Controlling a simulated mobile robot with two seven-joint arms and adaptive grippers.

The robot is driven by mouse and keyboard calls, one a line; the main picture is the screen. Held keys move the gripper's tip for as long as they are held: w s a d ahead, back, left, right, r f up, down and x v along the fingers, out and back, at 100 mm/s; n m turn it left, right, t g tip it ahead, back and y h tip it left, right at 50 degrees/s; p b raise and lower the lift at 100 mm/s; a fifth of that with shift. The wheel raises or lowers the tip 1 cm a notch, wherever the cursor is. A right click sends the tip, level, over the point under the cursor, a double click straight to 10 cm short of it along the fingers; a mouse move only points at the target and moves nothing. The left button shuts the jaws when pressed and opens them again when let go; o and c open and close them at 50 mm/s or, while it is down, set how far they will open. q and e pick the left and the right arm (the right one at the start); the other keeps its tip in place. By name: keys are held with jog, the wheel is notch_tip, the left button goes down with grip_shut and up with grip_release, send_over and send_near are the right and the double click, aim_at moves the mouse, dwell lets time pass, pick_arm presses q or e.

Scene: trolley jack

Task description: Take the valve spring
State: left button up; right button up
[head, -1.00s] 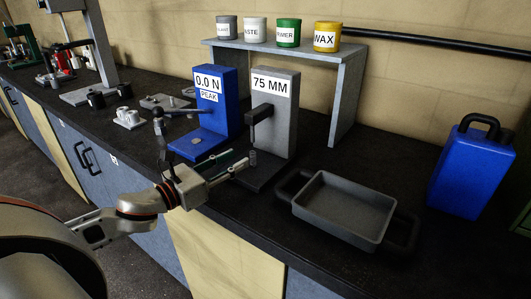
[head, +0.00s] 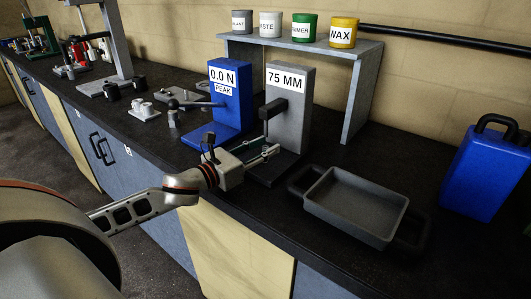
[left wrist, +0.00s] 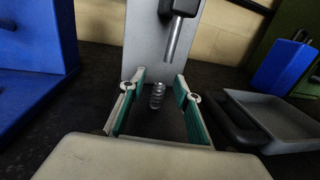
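The valve spring (left wrist: 157,96) is a small metal coil standing upright on the dark base of the grey 75 MM tester (head: 288,105), below its black arm and plunger. My left gripper (head: 264,154) is open at that base. In the left wrist view its two green-padded fingers (left wrist: 160,88) stand on either side of the spring, with gaps visible on both sides. In the head view the spring is mostly hidden by the gripper and hard to make out. My right gripper is not in view.
The blue force tester (head: 229,105) stands left of the grey one. A grey tray with handles (head: 356,205) lies to the right, with a blue canister (head: 484,170) beyond. A shelf (head: 345,95) with several labelled tins stands behind. Small metal fixtures (head: 143,112) sit to the left.

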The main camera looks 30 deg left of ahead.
pick_arm(q)
jog(key=shift+w+d, duration=0.1)
jog(key=shift+w, duration=0.25)
grip_shut()
jog(key=shift+r, duration=0.1)
